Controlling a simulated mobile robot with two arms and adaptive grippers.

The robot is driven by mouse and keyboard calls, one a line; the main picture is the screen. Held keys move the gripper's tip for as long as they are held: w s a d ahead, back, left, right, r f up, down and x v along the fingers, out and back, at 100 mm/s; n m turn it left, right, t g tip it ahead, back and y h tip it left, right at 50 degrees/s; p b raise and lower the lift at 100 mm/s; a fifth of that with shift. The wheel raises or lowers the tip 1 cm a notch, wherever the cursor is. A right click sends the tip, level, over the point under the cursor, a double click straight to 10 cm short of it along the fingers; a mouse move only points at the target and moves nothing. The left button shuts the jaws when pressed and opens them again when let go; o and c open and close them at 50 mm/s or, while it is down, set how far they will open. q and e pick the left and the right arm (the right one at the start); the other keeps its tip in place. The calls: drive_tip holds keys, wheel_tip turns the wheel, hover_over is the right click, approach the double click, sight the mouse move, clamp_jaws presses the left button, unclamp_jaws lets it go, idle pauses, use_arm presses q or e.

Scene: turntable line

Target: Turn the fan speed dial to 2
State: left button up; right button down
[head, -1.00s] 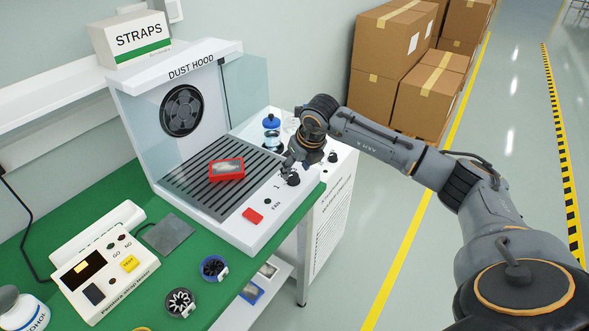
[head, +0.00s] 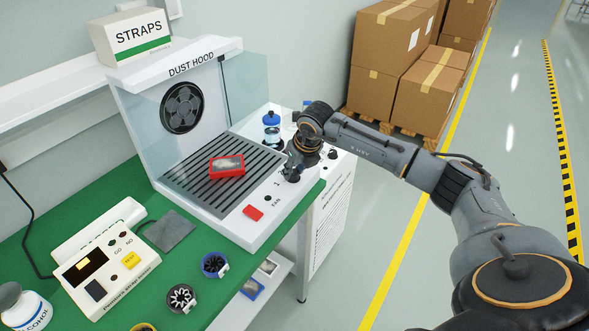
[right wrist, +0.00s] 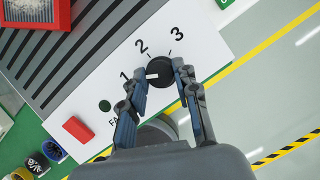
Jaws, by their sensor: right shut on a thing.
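The black fan speed dial (right wrist: 160,73) sits on the white front panel of the dust hood (head: 250,215), with the marks 1, 2 and 3 around it. In the right wrist view its white pointer line is on the left side, toward the 1. My right gripper (right wrist: 160,76) is shut on the dial, one finger on each side. In the head view, the gripper (head: 291,167) comes down over the dial (head: 292,176) from behind and partly hides the marks. The fan (head: 182,108) is on the hood's back wall. My left gripper is not in view.
A red button (head: 253,213) and a small dark green round spot (right wrist: 104,105) are on the panel left of the dial. A red box (head: 227,166) lies on the slotted grille. A blue-capped jar (head: 271,130) stands behind the gripper. Glass side panels flank the hood.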

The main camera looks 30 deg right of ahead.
drive_tip(key=m+b, duration=0.1)
drive_tip(key=m, duration=0.1)
drive_tip(key=m+h+b, duration=0.2)
drive_tip(key=m, duration=0.1)
drive_tip(key=shift+w+a+f+m, duration=0.1)
drive_tip(key=shift+a+f+m, duration=0.05)
drive_tip(key=shift+a+m, duration=0.15)
drive_tip(key=m+g+h+b, duration=0.1)
drive_tip(key=m+b, duration=0.1)
drive_tip(key=m, duration=0.1)
drive_tip(key=shift+w+m+g+h+b, duration=0.1)
drive_tip(key=shift+m+g+h+b, duration=0.35)
drive_tip(key=shift+m, duration=1.15)
drive_tip(key=c, duration=1)
unclamp_jaws()
drive_tip(key=shift+r, duration=0.25)
